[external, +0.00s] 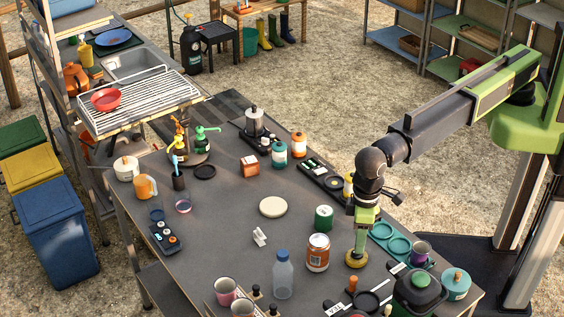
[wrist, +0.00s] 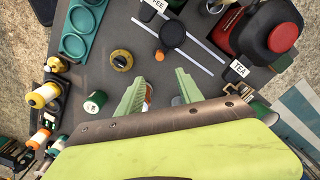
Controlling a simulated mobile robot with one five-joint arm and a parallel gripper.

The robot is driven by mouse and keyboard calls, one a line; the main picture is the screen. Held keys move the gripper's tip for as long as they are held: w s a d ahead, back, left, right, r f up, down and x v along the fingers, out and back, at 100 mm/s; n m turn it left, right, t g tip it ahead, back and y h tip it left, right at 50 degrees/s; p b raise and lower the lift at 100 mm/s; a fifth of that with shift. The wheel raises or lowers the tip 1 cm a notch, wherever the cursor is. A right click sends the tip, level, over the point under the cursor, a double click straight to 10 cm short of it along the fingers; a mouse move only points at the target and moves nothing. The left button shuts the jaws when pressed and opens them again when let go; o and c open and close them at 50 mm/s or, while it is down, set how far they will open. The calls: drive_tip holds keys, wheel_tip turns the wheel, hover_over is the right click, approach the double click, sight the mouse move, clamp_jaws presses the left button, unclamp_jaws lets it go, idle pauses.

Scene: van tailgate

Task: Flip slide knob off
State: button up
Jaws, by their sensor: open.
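A round black knob (wrist: 172,34) sits between two pale rails in the wrist view, with a TEA label (wrist: 239,69) at one end and another label at the other. It looks like the slide knob, though its setting cannot be told. In the external view the black round part (external: 366,302) shows at the table's near right. My gripper (wrist: 158,94) is open and empty, its green fingers apart. In the external view my gripper (external: 358,250) points down, behind the slide. A small orange knob (wrist: 159,55) stands between fingers and slide.
A yellow dial (wrist: 122,61) is close to the fingers. An orange-labelled jar (external: 317,253) and green can (external: 323,217) stand left of my gripper. A bottle (external: 283,276) stands near the front.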

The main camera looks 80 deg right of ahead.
sight(354, 278)
wheel_tip(354, 278, down, 18)
drive_tip(key=b, duration=1.7)
drive_tip(key=shift+r, duration=0.4)
clamp_jaws()
